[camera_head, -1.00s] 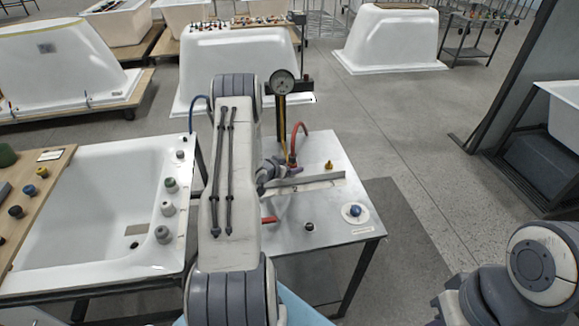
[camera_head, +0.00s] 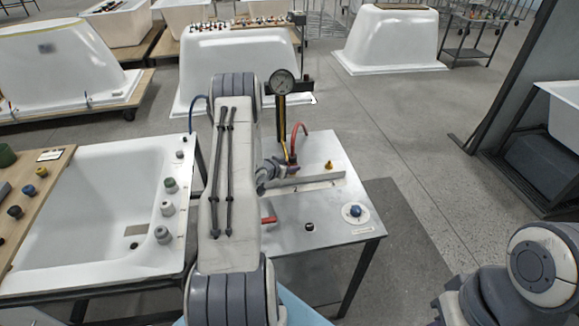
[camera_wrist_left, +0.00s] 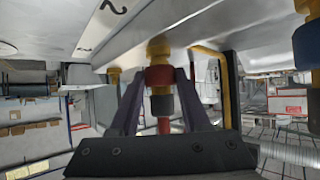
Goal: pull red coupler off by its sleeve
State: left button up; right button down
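The red coupler (camera_wrist_left: 159,77) sits on a brass fitting (camera_wrist_left: 159,48) in the left wrist view, with a dark grey part (camera_wrist_left: 162,104) and a red hose (camera_wrist_left: 164,126) on its other side. My left gripper (camera_wrist_left: 161,78) has a fingertip against each side of the red part and looks shut on it. In the head view, my left gripper (camera_head: 284,168) is at the metal bench (camera_head: 330,225), by the lower end of the curved red hose (camera_head: 302,129). My forearm covers part of the bench. My right gripper is out of frame; only part of my right arm shows.
A blue fitting (camera_wrist_left: 307,46) stands to the right in the wrist view. A round gauge (camera_head: 282,82) stands on a post behind the bench. A bathtub shell (camera_head: 100,215) with grey fittings along its rim is left of the bench. The floor to the right is open.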

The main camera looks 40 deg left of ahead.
aim_at(292, 144)
pick_arm(q)
grip_shut()
jog(key=shift+r, duration=0.2)
jog(key=shift+r+p, duration=1.5)
jog(key=shift+r, duration=0.5)
jog(key=shift+r, duration=0.2)
jog(key=shift+r+p, duration=1.8)
jog(key=shift+r, duration=0.6)
